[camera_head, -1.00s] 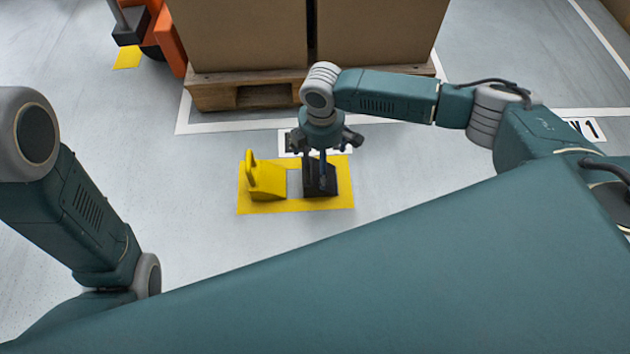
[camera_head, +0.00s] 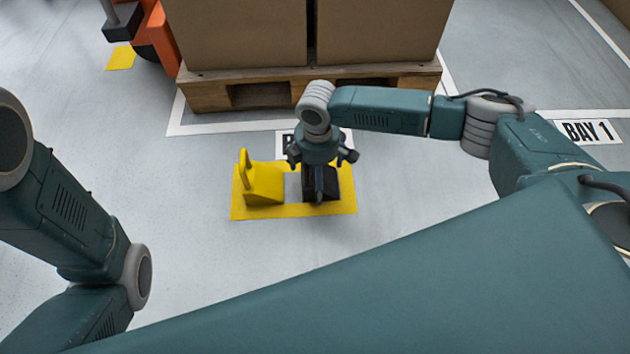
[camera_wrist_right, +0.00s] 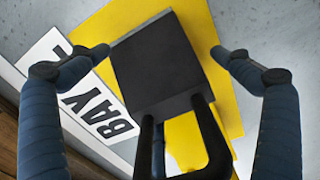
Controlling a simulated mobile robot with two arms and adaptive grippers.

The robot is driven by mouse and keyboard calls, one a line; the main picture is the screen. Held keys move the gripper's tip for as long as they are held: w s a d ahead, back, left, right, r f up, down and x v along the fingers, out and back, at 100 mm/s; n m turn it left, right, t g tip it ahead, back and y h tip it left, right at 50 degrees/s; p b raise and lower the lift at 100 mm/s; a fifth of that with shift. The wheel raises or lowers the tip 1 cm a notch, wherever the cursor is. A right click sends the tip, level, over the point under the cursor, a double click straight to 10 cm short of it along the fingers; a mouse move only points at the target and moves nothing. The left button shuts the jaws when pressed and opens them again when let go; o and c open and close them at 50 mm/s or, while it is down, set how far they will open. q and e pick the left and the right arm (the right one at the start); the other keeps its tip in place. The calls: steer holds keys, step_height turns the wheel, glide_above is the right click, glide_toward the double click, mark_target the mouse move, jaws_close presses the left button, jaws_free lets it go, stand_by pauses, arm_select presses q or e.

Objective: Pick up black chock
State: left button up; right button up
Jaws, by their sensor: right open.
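The black chock (camera_head: 333,186) sits on the right part of a yellow floor mat (camera_head: 290,210). In the right wrist view the black chock (camera_wrist_right: 155,62) shows as a dark block, with its bent black handle (camera_wrist_right: 213,140) nearer the camera. My right gripper (camera_head: 320,180) is directly above the chock and partly hides it. In the right wrist view its two fingers (camera_wrist_right: 160,50) are spread wide, one to each side of the chock, with nothing gripped. My left arm is at the left edge of the head view; its gripper is not visible.
A yellow chock (camera_head: 264,187) with an upright handle stands on the mat left of the black one. A wooden pallet (camera_head: 210,96) with large cardboard boxes (camera_head: 240,35) is behind. A floor label (camera_wrist_right: 95,105) lies beside the mat. Floor to the left is clear.

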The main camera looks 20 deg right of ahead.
steer(key=shift+c, duration=0.5)
steer(key=c, duration=1.7)
steer(key=shift+w+r, duration=0.1)
steer(key=shift+c, duration=0.5)
steer(key=shift+d, duration=0.1)
